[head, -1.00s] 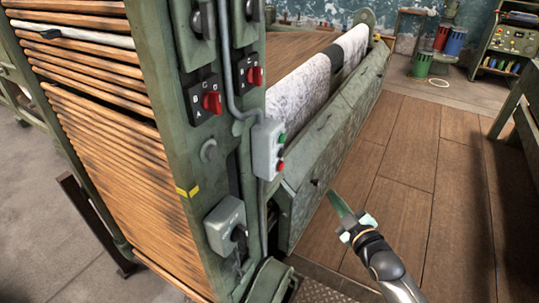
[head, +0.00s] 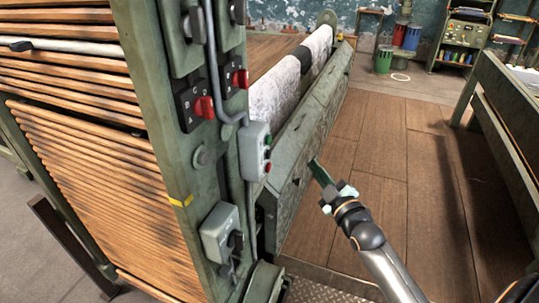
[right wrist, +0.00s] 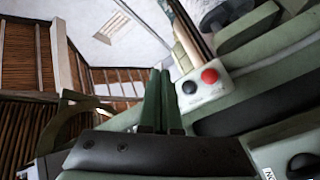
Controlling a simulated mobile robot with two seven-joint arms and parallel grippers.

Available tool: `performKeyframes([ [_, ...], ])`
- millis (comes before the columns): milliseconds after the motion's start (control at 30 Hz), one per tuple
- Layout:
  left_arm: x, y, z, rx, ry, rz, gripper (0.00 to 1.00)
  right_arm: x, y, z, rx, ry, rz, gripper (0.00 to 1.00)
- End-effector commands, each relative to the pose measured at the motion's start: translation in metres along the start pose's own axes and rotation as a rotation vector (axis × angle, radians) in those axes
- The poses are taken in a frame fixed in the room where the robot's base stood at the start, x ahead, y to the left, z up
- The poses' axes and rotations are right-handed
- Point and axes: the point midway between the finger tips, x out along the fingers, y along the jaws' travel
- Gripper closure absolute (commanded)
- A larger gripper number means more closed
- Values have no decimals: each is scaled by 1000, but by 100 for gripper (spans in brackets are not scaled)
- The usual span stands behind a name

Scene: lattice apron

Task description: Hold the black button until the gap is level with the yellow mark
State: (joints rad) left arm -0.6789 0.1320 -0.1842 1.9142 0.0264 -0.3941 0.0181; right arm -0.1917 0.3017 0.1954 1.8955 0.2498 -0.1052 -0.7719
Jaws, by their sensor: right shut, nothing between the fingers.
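The grey button box (head: 256,150) is on the green post, with green, black and red buttons in a column. The black button (right wrist: 189,87) shows beside the red one in the right wrist view. The dark gap (head: 75,114) lies between the upper and lower wooden slats, clearly higher than the yellow mark (head: 181,201) on the post's edge. My right gripper (head: 319,171) is shut and empty, to the right of the box and apart from it. Its closed fingers (right wrist: 158,95) also show in the right wrist view, left of the buttons. My left gripper is out of view.
Red rotary switches (head: 204,107) sit on the post above the box, and a grey switch box (head: 220,232) is below. A white fabric roll (head: 280,92) lies behind a long green trough (head: 310,125). The wooden floor to the right is mostly open.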

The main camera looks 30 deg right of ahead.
Motion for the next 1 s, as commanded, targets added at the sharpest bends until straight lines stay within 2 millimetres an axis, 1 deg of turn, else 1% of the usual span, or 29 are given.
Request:
performKeyframes([
  [167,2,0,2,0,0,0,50,7,-6,-5,3,0,2,100],
  [533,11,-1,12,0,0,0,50,43,-33,-31,6,2,1,100],
  [600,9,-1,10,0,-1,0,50,49,-36,-36,3,0,0,100],
  [800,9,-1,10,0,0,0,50,59,-43,-43,2,0,0,100],
  [1000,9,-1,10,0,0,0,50,61,-45,-45,1,0,-1,100],
])
